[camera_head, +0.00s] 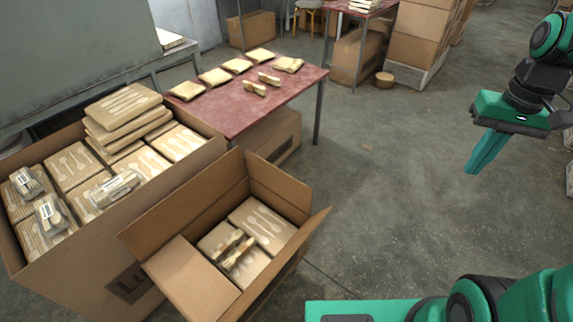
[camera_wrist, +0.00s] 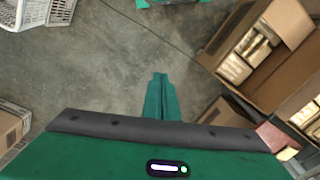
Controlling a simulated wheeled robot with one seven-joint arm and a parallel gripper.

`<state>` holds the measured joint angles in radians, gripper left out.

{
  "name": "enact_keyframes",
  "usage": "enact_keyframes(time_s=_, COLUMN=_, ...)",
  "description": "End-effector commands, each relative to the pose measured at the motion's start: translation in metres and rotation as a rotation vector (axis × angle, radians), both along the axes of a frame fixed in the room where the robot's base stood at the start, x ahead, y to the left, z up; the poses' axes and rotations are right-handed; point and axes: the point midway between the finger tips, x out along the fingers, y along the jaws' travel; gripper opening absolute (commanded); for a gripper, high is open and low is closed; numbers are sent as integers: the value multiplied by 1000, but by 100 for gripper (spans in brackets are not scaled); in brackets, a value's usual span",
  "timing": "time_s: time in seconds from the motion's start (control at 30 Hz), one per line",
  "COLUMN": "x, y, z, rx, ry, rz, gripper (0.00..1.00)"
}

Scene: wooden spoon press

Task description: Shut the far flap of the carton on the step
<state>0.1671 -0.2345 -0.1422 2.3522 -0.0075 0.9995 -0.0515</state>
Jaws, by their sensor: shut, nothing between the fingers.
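The open brown carton (camera_head: 247,252) is at lower centre in the head view, holding spoon packs and bundles. Its far flap (camera_head: 277,182) is up at the far end. A long flap (camera_head: 185,205) stands along its left, another (camera_head: 318,225) sticks up on its right, and the near flap (camera_head: 192,278) lies lower, nearly flat. The step beneath is hidden. My gripper (camera_head: 477,166) is shut and empty, up at the right, well apart from the carton. In the wrist view my gripper (camera_wrist: 159,80) points over bare floor, with a carton (camera_wrist: 268,55) at upper right.
A larger full carton (camera_head: 40,270) stands directly left of the open one. A red table (camera_head: 235,108) with spoon packs is behind it. Stacked boxes (camera_head: 415,45) stand at the back. The concrete floor (camera_head: 390,180) between carton and gripper is clear. White crates (camera_wrist: 30,15) show in the wrist view.

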Motion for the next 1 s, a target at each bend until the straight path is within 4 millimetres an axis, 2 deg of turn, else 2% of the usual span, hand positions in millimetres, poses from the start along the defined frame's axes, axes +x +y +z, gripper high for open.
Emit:
enact_keyframes(time_s=0.03, x=24, y=4, z=-3, rx=7, ry=2, rz=50, gripper=0)
enact_keyframes(time_s=0.2, x=100, y=28, z=-16, rx=42, ry=-15, rz=235, gripper=0)
enact_keyframes(time_s=0.37, x=167, y=59, z=-37, rx=90, ry=-35, rz=406, gripper=0)
enact_keyframes(time_s=0.5, x=220, y=93, z=-64, rx=144, ry=-55, rz=552, gripper=0)
enact_keyframes(time_s=0.6, x=253, y=120, z=-85, rx=188, ry=-73, rz=655, gripper=0)
enact_keyframes(time_s=0.8, x=308, y=179, z=-135, rx=293, ry=-115, rz=848, gripper=0)
enact_keyframes(time_s=1.0, x=345, y=243, z=-191, rx=415, ry=-169, rz=1021, gripper=0)
